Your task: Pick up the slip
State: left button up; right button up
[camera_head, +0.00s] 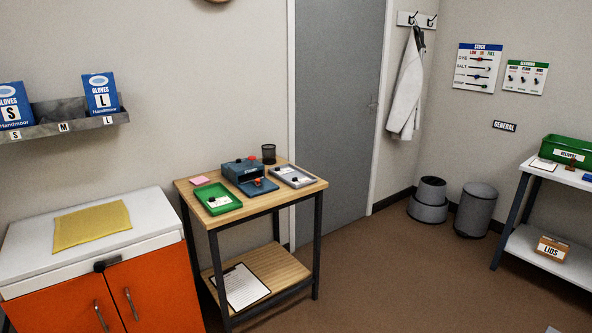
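I cannot tell for sure which thing is the slip. A small wooden table (262,214) stands in the middle of the view. On it are a pink pad (200,181), a green tray (217,203) with a small white paper or label (221,202) in it, and a grey tray (303,183) that also holds something white. A blue-grey box (242,166) with a lower blue tray (258,187) in front stands between the trays. Neither of my grippers is in view.
A clipboard (241,287) lies on the table's lower shelf. An orange cabinet (75,298) with a yellow cloth (92,225) stands left. Bins (476,211) stand at the back right. A white bench (563,175) with a green crate (566,149) is far right. The brown floor between is clear.

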aim_at(295, 180)
jog(key=i, duration=2.25)
